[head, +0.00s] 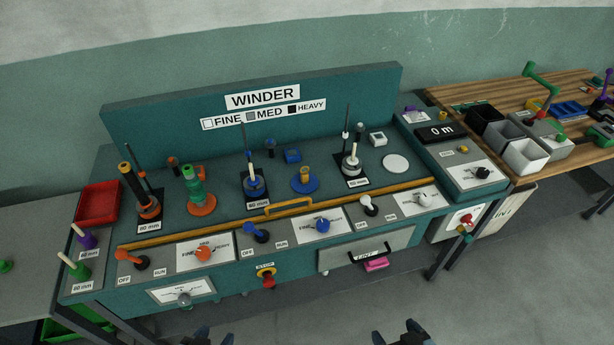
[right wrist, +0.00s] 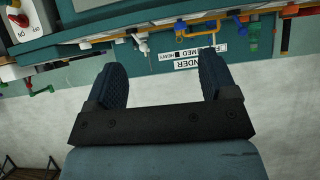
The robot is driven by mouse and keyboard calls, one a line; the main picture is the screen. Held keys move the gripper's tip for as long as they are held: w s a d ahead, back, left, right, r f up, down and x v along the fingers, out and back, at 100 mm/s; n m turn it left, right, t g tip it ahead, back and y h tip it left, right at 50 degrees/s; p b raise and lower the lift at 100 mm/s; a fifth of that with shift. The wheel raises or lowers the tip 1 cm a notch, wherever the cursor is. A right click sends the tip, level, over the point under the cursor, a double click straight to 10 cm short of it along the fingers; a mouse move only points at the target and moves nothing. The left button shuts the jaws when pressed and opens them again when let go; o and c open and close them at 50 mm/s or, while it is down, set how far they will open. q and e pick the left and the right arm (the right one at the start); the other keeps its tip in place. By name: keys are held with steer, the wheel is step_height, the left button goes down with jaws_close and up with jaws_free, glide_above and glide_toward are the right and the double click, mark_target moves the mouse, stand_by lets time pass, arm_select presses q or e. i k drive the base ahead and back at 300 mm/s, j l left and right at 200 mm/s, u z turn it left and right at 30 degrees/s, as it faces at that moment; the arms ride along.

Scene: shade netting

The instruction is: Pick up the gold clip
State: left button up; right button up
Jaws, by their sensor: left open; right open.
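No piece is clearly recognisable as the gold clip. A small gold-coloured piece (head: 305,173) stands on a blue disc (head: 304,186) on the winder bench, and another small gold piece (head: 463,149) sits on the right panel; I cannot tell if either is the clip. My left gripper (head: 210,337) is open and empty at the bottom edge of the head view, in front of the bench. My right gripper (head: 402,335) is open and empty, also low in front of the bench. In the right wrist view its fingers (right wrist: 162,78) are spread with nothing between them.
The winder bench (head: 340,205) carries upright spindles, a yellow rail (head: 286,209), knobs and levers. A red tray (head: 98,202) lies at its left. A wooden table (head: 505,95) with bins (head: 519,154) stands right. Floor in front is clear.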

mark_target(304, 175)
steer(key=i+l+u, duration=0.2)
steer(key=i+l, duration=0.2)
steer(key=l, duration=0.2)
steer(key=i+l+u, duration=0.1)
steer(key=l, duration=0.2)
steer(key=i+l+u, duration=0.1)
steer(key=l, duration=0.25)
steer(key=i+l+u, duration=0.1)
steer(key=i+l, duration=0.3)
steer(key=l, duration=0.3)
steer(key=u, duration=0.05)
